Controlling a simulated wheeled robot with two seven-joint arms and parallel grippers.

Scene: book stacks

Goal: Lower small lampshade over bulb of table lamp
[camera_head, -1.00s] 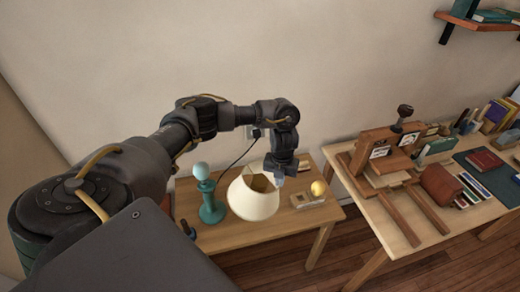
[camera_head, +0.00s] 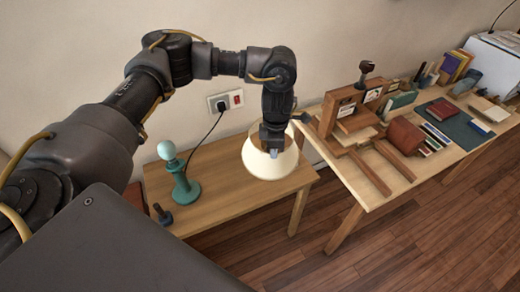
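The table lamp (camera_head: 184,190) stands upright on the small wooden table, with a teal base and stem. Its pale round bulb (camera_head: 166,150) is bare on top. The cream lampshade (camera_head: 268,168) is to the right of the lamp, apart from it, and appears raised over the table's right end. My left gripper (camera_head: 273,153) points down at the shade's upper rim and appears shut on it; the fingertips are small and partly hidden. My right gripper is not in view.
The small table (camera_head: 225,185) is clear between lamp and shade. A dark-handled tool (camera_head: 161,214) lies at its front left. A wall socket (camera_head: 226,101) with a cord is behind. A workbench (camera_head: 384,193) with wooden presses and books stands to the right.

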